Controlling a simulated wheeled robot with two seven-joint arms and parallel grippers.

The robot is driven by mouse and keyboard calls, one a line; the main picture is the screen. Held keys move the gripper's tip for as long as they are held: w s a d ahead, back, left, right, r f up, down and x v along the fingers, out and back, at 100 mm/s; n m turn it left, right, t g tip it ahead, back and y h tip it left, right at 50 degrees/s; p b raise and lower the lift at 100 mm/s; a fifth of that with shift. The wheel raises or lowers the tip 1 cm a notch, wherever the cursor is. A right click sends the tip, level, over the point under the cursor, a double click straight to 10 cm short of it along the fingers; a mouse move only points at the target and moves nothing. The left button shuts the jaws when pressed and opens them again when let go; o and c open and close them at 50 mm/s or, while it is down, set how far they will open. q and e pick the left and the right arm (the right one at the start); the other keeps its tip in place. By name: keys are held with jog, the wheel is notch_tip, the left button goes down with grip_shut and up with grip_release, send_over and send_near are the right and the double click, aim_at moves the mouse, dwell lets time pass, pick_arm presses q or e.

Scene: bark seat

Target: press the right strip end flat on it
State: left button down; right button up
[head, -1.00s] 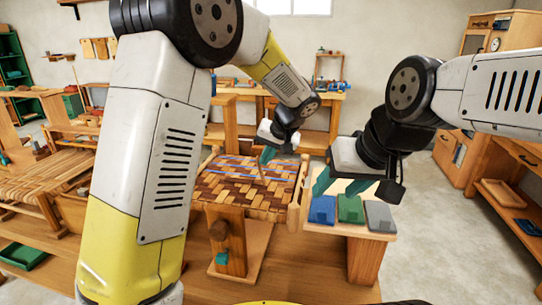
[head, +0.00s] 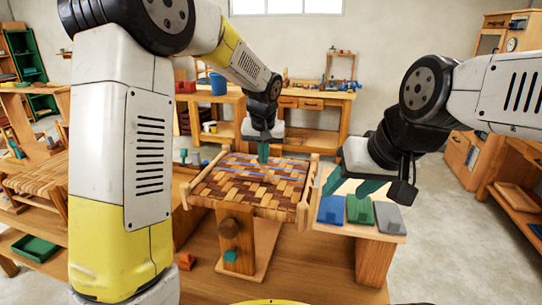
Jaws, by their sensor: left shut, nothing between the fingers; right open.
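The woven bark seat (head: 225,188), a checker of dark and light brown strips in a wooden frame, stands in the middle of the head view. Thin blue strips (head: 283,177) run across its far part. My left gripper (head: 263,158) is shut and empty, teal fingertips pointing down over the far part of the seat. Whether they touch the weave I cannot tell. A small pale strip piece shows near the fingertips; I cannot tell which end it is or whether it lies flat. My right gripper (head: 351,186) is open and empty, right of the seat, above the side shelf.
A side shelf (head: 385,236) at the right holds a blue block (head: 331,210), a green block (head: 359,210) and a grey block (head: 389,217). A workbench stands behind.

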aim_at(249, 180)
pick_arm(q)
jog(key=a+h, duration=0.1)
jog(key=a+f+h, duration=0.1)
jog(key=w+a+h, duration=0.1)
jog(key=shift+a+f+n+g, duration=0.2)
jog(key=shift+f+n+g, duration=0.05)
jog(key=shift+n+g, duration=0.15)
jog(key=f+h, duration=0.1)
jog(key=a+h, duration=0.1)
jog(key=h, duration=0.1)
jog(key=a+f+g+h, duration=0.1)
jog(key=shift+w+a+f+n+h, duration=0.15)
jog(key=shift+w+f+n+h, duration=0.15)
jog(key=shift+f+n, duration=0.1)
jog(key=shift+a+f+h, duration=0.35)
jog(key=shift+f+h, duration=0.35)
jog(key=shift+h, duration=0.2)
jog(key=shift+a+f+n+g+h, duration=0.1)
jog(key=shift+f+n+g+h, duration=0.3)
jog(key=shift+h, duration=0.8)
jog(key=shift+s+d+f, duration=0.1)
jog(key=shift+s+d, duration=0.05)
jog(key=shift+d, duration=0.6)
jog(key=shift+r, duration=0.35)
notch_tip(249, 180, up, 3)
jog(key=shift+f, duration=0.2)
jog(key=d+r+v, duration=0.1)
jog(key=v, duration=0.9)
jog(key=shift+s+r, duration=0.15)
jog(key=shift+r, duration=0.25)
